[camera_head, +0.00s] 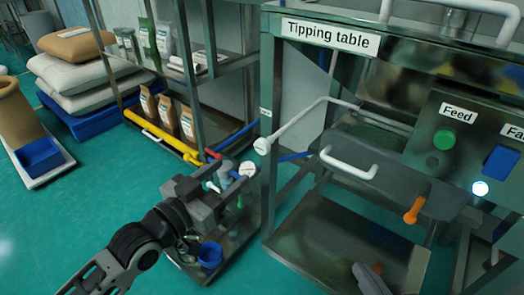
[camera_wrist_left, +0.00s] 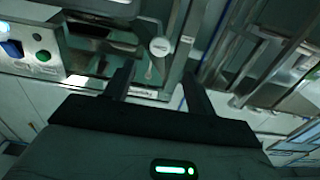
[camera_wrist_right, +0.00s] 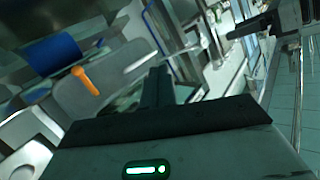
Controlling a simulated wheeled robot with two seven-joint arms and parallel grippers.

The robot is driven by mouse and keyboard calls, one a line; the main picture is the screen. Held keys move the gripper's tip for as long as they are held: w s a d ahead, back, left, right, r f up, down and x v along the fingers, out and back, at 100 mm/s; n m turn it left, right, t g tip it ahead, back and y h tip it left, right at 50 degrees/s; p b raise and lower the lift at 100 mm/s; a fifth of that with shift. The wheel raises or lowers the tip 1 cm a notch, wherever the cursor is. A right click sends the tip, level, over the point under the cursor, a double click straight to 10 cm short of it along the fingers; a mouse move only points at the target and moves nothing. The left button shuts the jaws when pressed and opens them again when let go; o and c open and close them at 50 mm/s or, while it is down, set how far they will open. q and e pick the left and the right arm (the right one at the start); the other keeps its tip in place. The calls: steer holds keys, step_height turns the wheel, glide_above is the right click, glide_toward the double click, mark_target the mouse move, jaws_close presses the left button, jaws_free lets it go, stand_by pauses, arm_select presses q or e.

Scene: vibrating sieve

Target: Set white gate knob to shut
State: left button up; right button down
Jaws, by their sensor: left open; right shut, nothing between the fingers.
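A white round knob (camera_head: 262,146) sits at the end of a pale bent rod at the left side of the tipping table frame. A second white round piece (camera_head: 248,168) shows just below it; I cannot tell which is the gate knob. A white round face with small dark marking (camera_wrist_left: 160,47) shows in the left wrist view, ahead of my open fingers. My left gripper (camera_head: 232,172) is open and empty, just below and left of the knob, apparently apart from it. My right gripper (camera_wrist_right: 158,80) is shut and empty; part of it shows at the head view's bottom edge (camera_head: 370,280).
The steel tipping table (camera_head: 330,37) fills the right side, with a white handle (camera_head: 348,165), an orange knob (camera_head: 414,210) and a green Feed button (camera_head: 443,140). A shelf rack (camera_head: 195,90) with bags stands behind left.

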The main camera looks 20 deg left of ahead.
mark_target(260, 148)
arm_select(q)
steer(key=b+x, duration=0.2)
steer(key=x, duration=0.9)
steer(key=shift+w+d+f+b, duration=0.1)
steer(key=shift+w+b, duration=0.25)
steer(key=shift+w, duration=0.15)
arm_select(e)
steer(key=shift+w+a+r+m+t+y, duration=0.2)
steer(key=shift+a+r+m+t+y, duration=0.25)
steer(key=shift+r+y, duration=0.2)
